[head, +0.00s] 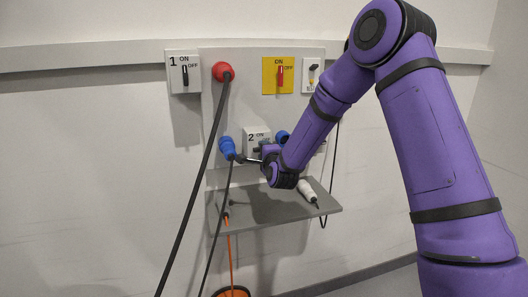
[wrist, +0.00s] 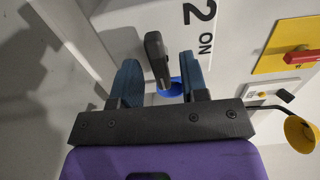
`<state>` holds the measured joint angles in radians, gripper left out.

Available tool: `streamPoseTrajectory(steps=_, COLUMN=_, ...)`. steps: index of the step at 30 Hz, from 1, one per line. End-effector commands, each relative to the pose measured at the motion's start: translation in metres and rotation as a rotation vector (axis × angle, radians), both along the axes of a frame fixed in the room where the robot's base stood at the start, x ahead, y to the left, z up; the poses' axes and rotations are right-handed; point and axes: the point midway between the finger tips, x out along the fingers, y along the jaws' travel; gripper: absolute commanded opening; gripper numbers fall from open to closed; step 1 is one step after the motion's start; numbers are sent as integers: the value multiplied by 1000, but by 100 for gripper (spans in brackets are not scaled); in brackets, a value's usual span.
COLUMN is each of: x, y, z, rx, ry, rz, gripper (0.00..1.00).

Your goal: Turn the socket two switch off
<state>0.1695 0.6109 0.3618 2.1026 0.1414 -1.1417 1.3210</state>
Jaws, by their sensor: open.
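The socket two switch box (head: 250,135) is a pale box marked "2" and "ON", low on the wall panel; its lever is hidden behind my gripper in the head view. In the wrist view the box (wrist: 185,30) shows its "2" and "ON" sideways. A dark lever (wrist: 155,52) stands out from it, and I cannot tell its setting for sure. My gripper (wrist: 159,66) is open, with one blue finger on each side of the lever and visible gaps between. My gripper also shows in front of the box in the head view (head: 262,152).
Blue connectors (head: 227,147) flank box two. Above are switch box one (head: 178,82), a red plug (head: 222,72) and a yellow switch plate (head: 271,87). Black cables hang at the left. A grey shelf (head: 235,222) with a white connector (head: 307,192) juts out below.

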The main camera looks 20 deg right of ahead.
Motion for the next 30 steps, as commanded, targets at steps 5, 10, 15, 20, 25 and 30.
streamPoseTrajectory(steps=5, x=-26, y=0, z=0, rx=-1, ry=2, rz=1, gripper=40)
streamPoseTrajectory(steps=10, x=-59, y=0, z=0, rx=-2, ry=1, rz=1, gripper=40)
streamPoseTrajectory(steps=15, x=-86, y=0, z=0, rx=0, ry=1, rz=0, gripper=40)
streamPoseTrajectory(steps=20, x=-99, y=0, z=0, rx=1, ry=1, rz=-1, gripper=40)
streamPoseTrajectory(steps=25, x=-103, y=0, z=-1, rx=1, ry=2, rz=-1, gripper=40)
streamPoseTrajectory(steps=30, x=-103, y=0, z=-1, rx=1, ry=1, rz=-1, gripper=40)
